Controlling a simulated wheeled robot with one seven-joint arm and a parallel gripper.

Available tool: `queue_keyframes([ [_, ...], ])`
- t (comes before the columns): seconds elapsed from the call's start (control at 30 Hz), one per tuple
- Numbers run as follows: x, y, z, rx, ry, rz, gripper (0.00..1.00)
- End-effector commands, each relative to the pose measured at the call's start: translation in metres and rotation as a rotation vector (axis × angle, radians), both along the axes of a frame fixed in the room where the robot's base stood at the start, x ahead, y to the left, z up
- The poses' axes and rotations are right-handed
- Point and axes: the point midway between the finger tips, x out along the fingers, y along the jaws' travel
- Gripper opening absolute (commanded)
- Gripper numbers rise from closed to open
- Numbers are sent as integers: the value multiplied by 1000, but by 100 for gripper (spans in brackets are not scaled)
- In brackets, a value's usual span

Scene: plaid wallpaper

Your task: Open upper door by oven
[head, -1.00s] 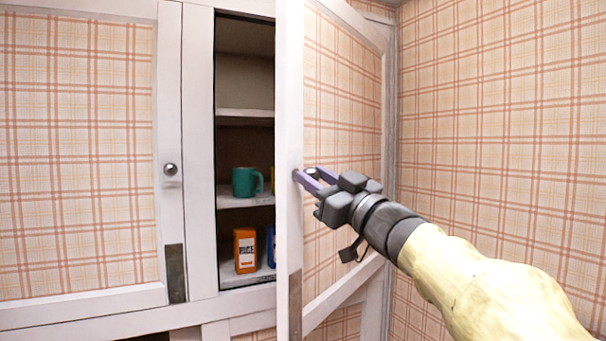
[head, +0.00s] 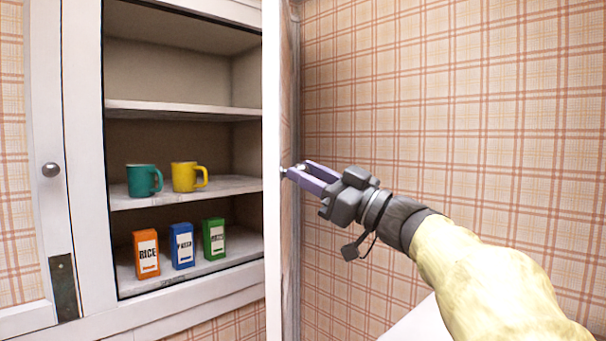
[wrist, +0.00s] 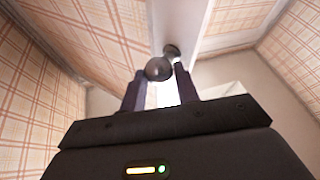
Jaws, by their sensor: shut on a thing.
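The upper cabinet door (head: 278,240) stands wide open and shows nearly edge-on in the head view. Its round metal knob (head: 283,172) is on the side facing my gripper, and it also shows in the wrist view (wrist: 158,69). My gripper (head: 297,172) is shut on the knob, with the purple fingers on either side of it. The open cabinet shows its shelves (head: 180,108) to the left of the door. No oven is in view.
The cabinet holds a teal mug (head: 142,180), a yellow mug (head: 186,177), and orange (head: 146,254), blue (head: 181,246) and green (head: 214,238) boxes. A closed neighbouring door with a knob (head: 51,170) is at left. A plaid wall (head: 450,100) stands close on the right.

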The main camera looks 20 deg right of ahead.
Motion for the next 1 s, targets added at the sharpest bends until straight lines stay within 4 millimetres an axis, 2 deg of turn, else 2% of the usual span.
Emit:
queue_keyframes([
  [0.03, 2, -7, 4, 8, -5, -24, 0],
  [0.27, 2, -7, 5, 7, -6, -24, 0],
  [0.3, 2, -7, 4, 6, -6, -25, 39],
  [0.37, 2, -7, 4, 7, -4, -24, 51],
  [1.0, 2, -3, 0, 5, 2, -13, 51],
])
